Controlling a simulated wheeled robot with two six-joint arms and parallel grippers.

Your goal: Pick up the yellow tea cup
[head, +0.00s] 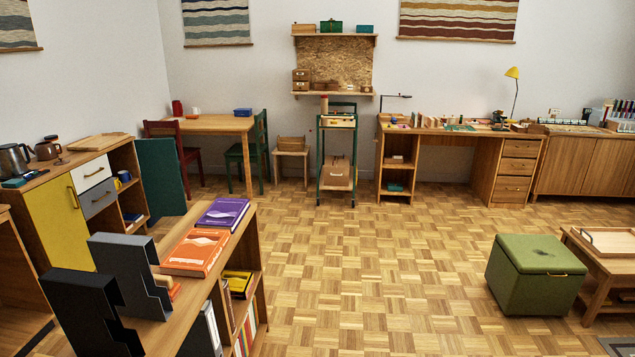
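I cannot make out a yellow tea cup for certain. A small yellowish patch (117,184) shows beside a blue mug (124,176) in an open shelf of the left cabinet; it is too small to tell whether it is a cup. Neither of my grippers is in the head view.
The left cabinet (64,218) has a yellow door and an open green door (161,177). A low bookcase (205,259) with books and file holders stands at front left. A green storage stool (535,274) is at right. The parquet floor (370,260) between is clear.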

